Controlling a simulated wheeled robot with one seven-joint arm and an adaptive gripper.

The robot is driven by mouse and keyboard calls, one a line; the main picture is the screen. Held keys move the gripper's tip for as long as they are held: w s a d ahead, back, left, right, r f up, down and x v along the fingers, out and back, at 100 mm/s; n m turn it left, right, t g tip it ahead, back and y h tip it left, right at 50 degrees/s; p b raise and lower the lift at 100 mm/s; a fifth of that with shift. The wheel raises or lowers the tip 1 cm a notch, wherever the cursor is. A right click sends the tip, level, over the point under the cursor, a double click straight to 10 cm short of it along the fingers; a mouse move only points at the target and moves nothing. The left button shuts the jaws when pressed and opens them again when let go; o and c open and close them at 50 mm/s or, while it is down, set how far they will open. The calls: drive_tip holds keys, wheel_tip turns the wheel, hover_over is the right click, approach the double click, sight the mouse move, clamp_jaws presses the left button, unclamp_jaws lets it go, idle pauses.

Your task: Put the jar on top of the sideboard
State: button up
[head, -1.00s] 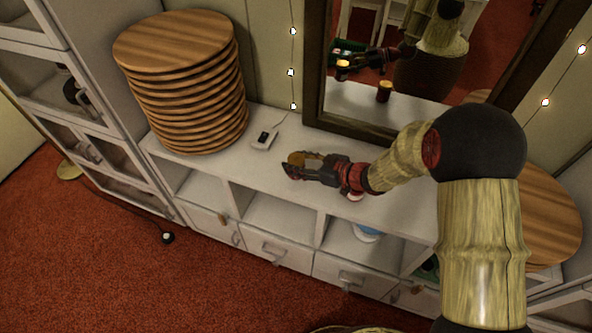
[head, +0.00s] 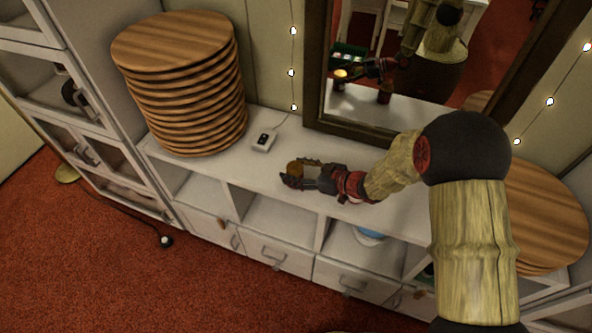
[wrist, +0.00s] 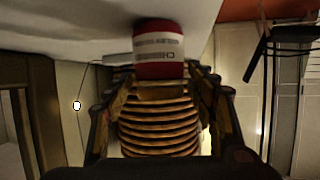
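The jar (wrist: 158,50) has a red and white label and shows upside down at the fingertips in the wrist view. In the head view its brownish-yellow lid (head: 295,169) shows at the end of my gripper (head: 300,173). My gripper (wrist: 160,78) has one finger on each side of the jar and appears shut on it. The jar is over the white sideboard top (head: 262,182), close to it; I cannot tell whether its base touches. The lower part of the jar is hidden by the fingers in the head view.
A framed mirror (head: 390,105) stands behind. More round boards (head: 545,215) are at the right. The sideboard front has open shelves.

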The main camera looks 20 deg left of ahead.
drive_tip(key=shift+o, duration=0.3)
drive_tip(key=shift+r, duration=0.25)
drive_tip(key=p+v, duration=0.3)
drive_tip(key=v, duration=0.9)
drive_tip(key=shift+p, duration=0.3)
drive_tip(key=shift+d+f, duration=0.1)
